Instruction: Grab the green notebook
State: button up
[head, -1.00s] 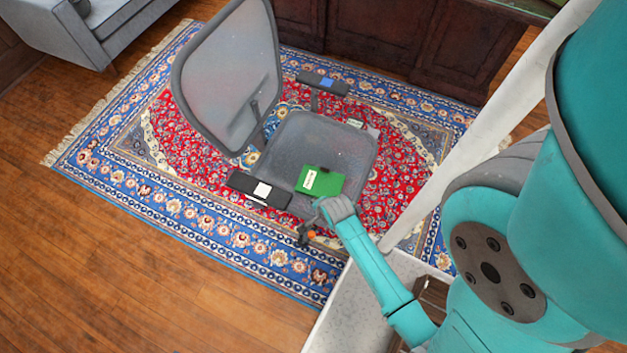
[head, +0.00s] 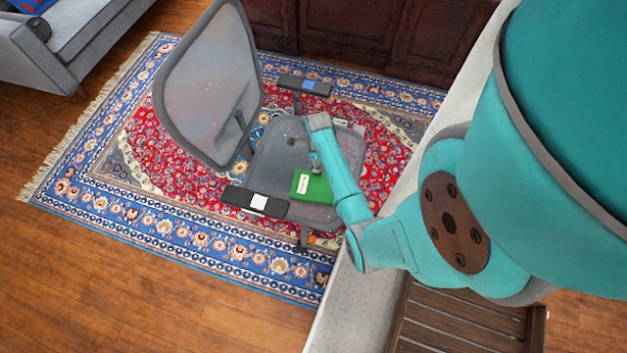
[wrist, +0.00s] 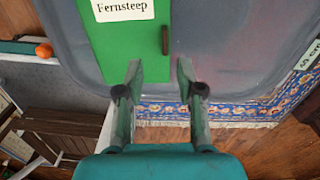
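The green notebook (head: 318,191) lies on the grey seat of the mesh office chair (head: 262,165), partly hidden by my arm in the head view. In the wrist view the notebook (wrist: 125,42) has a white label reading "Fernsteep" and a small dark tab at its right edge. My gripper (wrist: 158,70) is open and empty above the seat. Its left fingertip overlaps the lower part of the notebook in the picture, and its right fingertip is over bare seat to the right. Its height above the notebook cannot be told.
The chair's armrests (head: 255,202) and tall backrest (head: 208,85) stand close around the seat. A patterned rug (head: 150,215) lies below. A grey sofa (head: 70,45) is at upper left, dark wood panelling (head: 345,30) behind. An orange ball-like thing (wrist: 44,50) shows at left. Open floor lies lower left.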

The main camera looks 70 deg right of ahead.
aim_at(314, 186)
jog(key=shift+w+d+f, duration=0.1)
jog(key=shift+d+f, duration=0.05)
jog(key=shift+f, duration=1.6)
jog(key=shift+w+d+f, duration=0.1)
jog(key=shift+d+f, duration=0.05)
jog(key=shift+f, duration=1.55)
grip_shut()
